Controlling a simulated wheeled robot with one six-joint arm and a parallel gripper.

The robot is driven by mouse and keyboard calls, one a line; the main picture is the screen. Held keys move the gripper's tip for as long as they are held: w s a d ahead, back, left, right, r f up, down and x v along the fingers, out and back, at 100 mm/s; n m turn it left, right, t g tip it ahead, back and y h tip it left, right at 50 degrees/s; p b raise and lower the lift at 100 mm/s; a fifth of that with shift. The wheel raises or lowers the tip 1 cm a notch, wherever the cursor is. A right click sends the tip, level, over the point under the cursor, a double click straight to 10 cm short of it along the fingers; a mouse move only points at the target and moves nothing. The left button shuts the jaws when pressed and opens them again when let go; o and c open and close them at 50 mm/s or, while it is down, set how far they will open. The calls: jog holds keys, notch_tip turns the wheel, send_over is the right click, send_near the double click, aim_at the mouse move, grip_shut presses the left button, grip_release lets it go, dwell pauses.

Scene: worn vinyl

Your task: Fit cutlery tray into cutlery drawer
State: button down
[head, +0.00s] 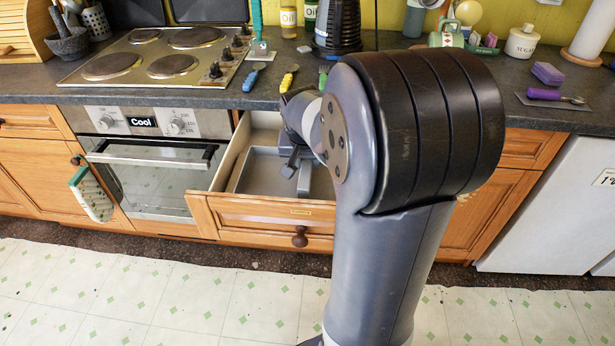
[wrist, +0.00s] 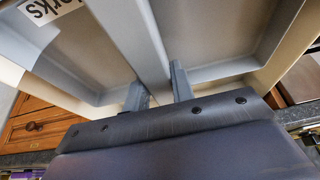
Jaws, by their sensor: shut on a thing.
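The grey cutlery tray (head: 262,168) is inside the outline of the open wooden cutlery drawer (head: 262,214). I cannot tell whether it rests flat on the drawer bottom. My gripper (head: 292,168) reaches down into the drawer at the tray, partly hidden by my arm. In the wrist view the two fingers of my gripper (wrist: 158,88) are on either side of a tray divider (wrist: 143,38), shut on it. A white label with partly cut-off lettering (wrist: 45,8) is on the tray. The right part of tray and drawer is hidden behind my arm.
An oven (head: 150,165) with a hob (head: 160,55) above stands left of the drawer. Blue (head: 254,77) and yellow (head: 288,79) handled utensils lie on the counter behind it. A purple-handled spoon (head: 550,95) lies at the right. The floor in front is clear.

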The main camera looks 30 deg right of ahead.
jog(key=shift+f+b, duration=0.35)
jog(key=shift+f, duration=1.85)
jog(key=shift+f, duration=0.1)
jog(key=c, duration=1.2)
grip_release()
jog(key=shift+r, duration=0.2)
jog(key=p+v, duration=0.2)
jog(key=v, duration=1)
jog(key=shift+f, duration=0.2)
